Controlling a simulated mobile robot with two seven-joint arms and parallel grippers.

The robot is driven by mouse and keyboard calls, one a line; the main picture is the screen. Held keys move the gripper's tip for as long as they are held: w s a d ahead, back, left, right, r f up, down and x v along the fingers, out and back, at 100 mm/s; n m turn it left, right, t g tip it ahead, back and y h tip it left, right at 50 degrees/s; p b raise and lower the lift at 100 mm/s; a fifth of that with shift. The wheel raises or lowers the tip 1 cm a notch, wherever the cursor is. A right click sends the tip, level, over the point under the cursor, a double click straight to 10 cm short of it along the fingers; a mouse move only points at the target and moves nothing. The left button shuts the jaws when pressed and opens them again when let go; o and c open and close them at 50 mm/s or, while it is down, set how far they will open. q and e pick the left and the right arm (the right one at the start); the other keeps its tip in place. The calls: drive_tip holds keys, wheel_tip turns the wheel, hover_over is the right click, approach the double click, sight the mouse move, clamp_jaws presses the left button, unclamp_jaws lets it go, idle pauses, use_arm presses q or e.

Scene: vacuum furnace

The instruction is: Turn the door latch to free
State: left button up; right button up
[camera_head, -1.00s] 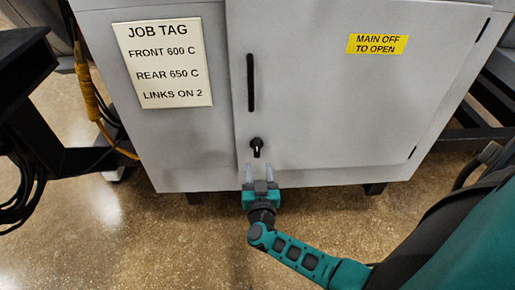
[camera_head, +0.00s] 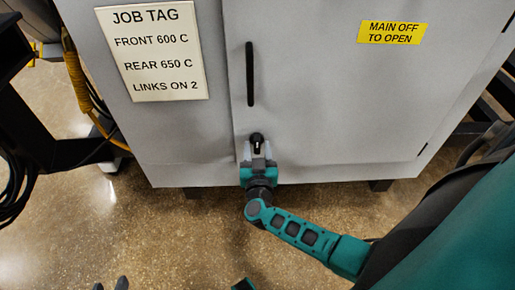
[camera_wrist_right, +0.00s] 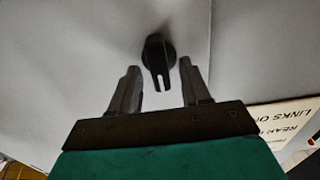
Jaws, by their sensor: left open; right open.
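The black door latch (camera_head: 257,138) is a small knob low on the grey cabinet door (camera_head: 320,100), below the door handle. In the right wrist view the latch (camera_wrist_right: 158,50) has a lever with a pale mark, pointing down towards my gripper, slightly tilted. My right gripper (camera_head: 258,152) is open just at the latch. In the wrist view its fingers (camera_wrist_right: 159,68) stand to either side of the lever, with a visible gap on each side.
A long black handle (camera_head: 250,74) is above the latch. A job tag (camera_head: 153,52) is on the panel to the left, and a yellow label (camera_head: 392,33) is at the upper right of the door. Yellow hose and cables (camera_head: 85,90) hang at the left. The floor in front is clear.

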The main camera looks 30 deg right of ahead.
drive_tip(key=shift+c, duration=0.5)
use_arm(q)
drive_tip(key=shift+r, duration=0.1)
use_arm(e)
clamp_jaws()
